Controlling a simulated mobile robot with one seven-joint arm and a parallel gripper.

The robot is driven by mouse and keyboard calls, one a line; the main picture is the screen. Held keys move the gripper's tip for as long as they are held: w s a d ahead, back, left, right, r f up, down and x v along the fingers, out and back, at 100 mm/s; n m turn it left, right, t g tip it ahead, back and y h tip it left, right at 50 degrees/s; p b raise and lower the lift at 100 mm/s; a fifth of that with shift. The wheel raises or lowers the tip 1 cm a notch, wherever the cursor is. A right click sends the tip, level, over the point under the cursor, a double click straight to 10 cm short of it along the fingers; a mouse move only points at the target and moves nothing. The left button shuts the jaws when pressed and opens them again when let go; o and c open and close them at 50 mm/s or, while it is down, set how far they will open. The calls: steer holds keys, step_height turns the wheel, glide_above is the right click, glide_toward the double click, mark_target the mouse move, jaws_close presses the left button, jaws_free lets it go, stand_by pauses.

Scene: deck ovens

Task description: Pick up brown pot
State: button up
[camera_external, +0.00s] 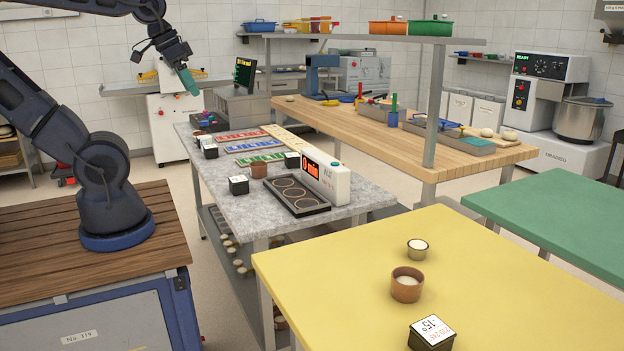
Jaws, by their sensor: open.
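A small brown pot (258,170) stands upright on the grey stone-topped table, just behind a black tray with round hollows. A larger brown pot (406,287) with pale contents stands on the yellow table at the front right. My gripper (189,83) is raised at the upper left, above the far end of the grey table, its teal tip pointing down and right. It is open and touches neither pot. The gap between its fingers is too small to make out.
A small cream-topped pot (417,249) and a labelled black box (432,333) flank the larger pot. Yellow table (330,270) is clear at left.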

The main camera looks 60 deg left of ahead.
steer(key=shift+o, duration=0.5)
steer(key=shift+w+a, duration=0.1)
steer(key=shift+w, duration=0.05)
steer(key=m+g, duration=0.5)
steer(key=m, duration=1)
glide_above(258, 164)
step_height(258, 164, down, 25)
steer(key=shift+f, duration=5.4)
steer(key=c, duration=1.2)
steer(key=shift+r, duration=0.1)
step_height(258, 164, up, 20)
